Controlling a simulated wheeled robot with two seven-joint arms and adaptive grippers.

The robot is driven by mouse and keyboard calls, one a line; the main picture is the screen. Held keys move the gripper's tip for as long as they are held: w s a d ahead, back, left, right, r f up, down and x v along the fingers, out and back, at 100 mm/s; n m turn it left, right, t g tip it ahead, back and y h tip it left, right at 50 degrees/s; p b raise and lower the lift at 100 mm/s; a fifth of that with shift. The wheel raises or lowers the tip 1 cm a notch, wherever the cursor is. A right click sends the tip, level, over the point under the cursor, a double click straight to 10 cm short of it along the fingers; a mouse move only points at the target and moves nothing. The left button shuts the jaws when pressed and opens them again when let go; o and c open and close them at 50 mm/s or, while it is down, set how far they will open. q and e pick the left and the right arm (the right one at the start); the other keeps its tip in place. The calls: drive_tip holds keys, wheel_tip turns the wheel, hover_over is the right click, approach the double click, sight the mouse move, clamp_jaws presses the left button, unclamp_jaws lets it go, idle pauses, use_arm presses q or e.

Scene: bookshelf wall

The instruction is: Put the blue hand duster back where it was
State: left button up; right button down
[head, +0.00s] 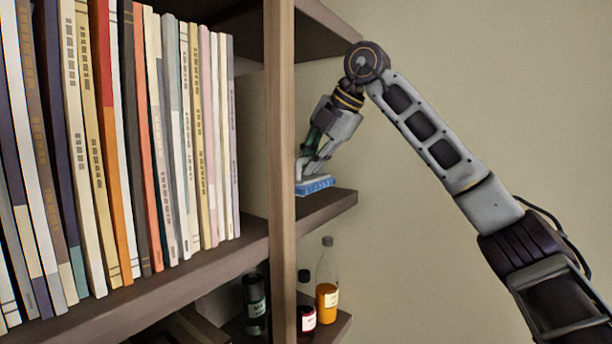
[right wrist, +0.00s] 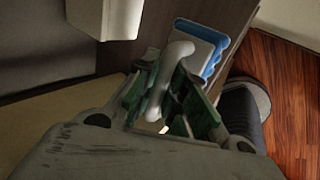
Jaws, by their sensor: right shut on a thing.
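The blue hand duster (head: 315,184) is at the small end shelf (head: 328,206) right of the upright post in the head view. Its blue base is at the shelf surface; I cannot tell whether it touches. In the right wrist view the duster (right wrist: 212,38) shows a blue rim and a white handle. My right gripper (head: 308,168) reaches down from above and is shut on the handle; it also shows in the right wrist view (right wrist: 168,100). My left gripper is not in view.
A wooden post (head: 280,150) stands just left of the gripper. Books (head: 130,140) fill the shelf left of it. Bottles, one with orange liquid (head: 327,300), stand on the shelf below. In the right wrist view a white object (right wrist: 120,18) is near the duster.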

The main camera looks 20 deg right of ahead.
sight(306, 177)
drive_tip(key=shift+w+a+p, duration=0.3)
drive_tip(key=shift+w+a, duration=0.15)
drive_tip(key=shift+w, duration=0.1)
drive_tip(key=shift+f+p, duration=0.4)
drive_tip(key=shift+f, duration=1.25)
drive_tip(key=shift+f, duration=0.25)
drive_tip(key=c, duration=1.5)
unclamp_jaws()
drive_tip(key=shift+r, duration=0.1)
